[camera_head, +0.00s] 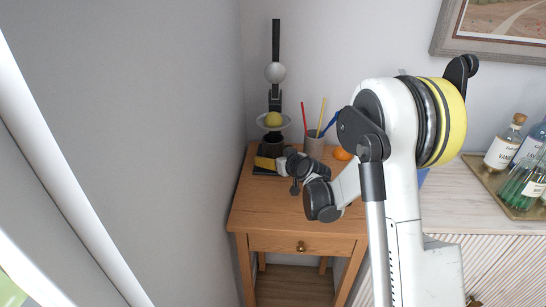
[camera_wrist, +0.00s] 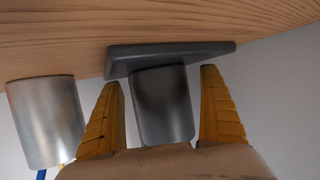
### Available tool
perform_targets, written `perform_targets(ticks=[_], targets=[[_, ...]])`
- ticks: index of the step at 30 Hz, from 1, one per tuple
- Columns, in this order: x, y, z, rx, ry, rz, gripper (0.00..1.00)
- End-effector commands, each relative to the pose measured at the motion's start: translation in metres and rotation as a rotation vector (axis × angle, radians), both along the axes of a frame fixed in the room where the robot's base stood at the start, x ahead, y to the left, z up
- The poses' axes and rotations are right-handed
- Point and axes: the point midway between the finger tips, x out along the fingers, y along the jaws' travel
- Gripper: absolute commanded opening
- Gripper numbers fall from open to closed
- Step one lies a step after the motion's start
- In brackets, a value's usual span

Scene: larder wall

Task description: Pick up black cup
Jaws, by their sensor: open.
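The black cup (camera_head: 273,145) shows at the back left of the small wooden table, partly hidden behind my gripper. In the wrist view, which is upside down, a dark grey cylinder that looks like the cup (camera_wrist: 163,105) is on a flat dark square plate (camera_wrist: 170,55). My gripper (camera_head: 266,162) points left, low over the table. In the wrist view its two yellow fingers (camera_wrist: 160,95) are open, one on each side of the cylinder. A narrow gap shows beside each finger; I cannot tell whether either touches.
A grey pencil holder (camera_head: 314,145) stands close right of the cup; it also shows in the wrist view (camera_wrist: 47,120). A dish with a yellow fruit (camera_head: 273,119) is just above the cup. An orange (camera_head: 341,153) lies farther right. The grey wall is close left.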

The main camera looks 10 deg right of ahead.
Motion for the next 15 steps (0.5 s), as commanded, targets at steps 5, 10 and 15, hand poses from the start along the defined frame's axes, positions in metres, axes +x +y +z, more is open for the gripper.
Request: perform_targets(ticks=[5,10,15], targets=[[0.0092,0.0021,-0.0037,-0.001,0.0,0.0,0.91],[0.0088,0.002,-0.0029,0.0,0.0,0.0,0.85],[0.0085,0.002,-0.0029,0.0,0.0,0.0,0.33]])
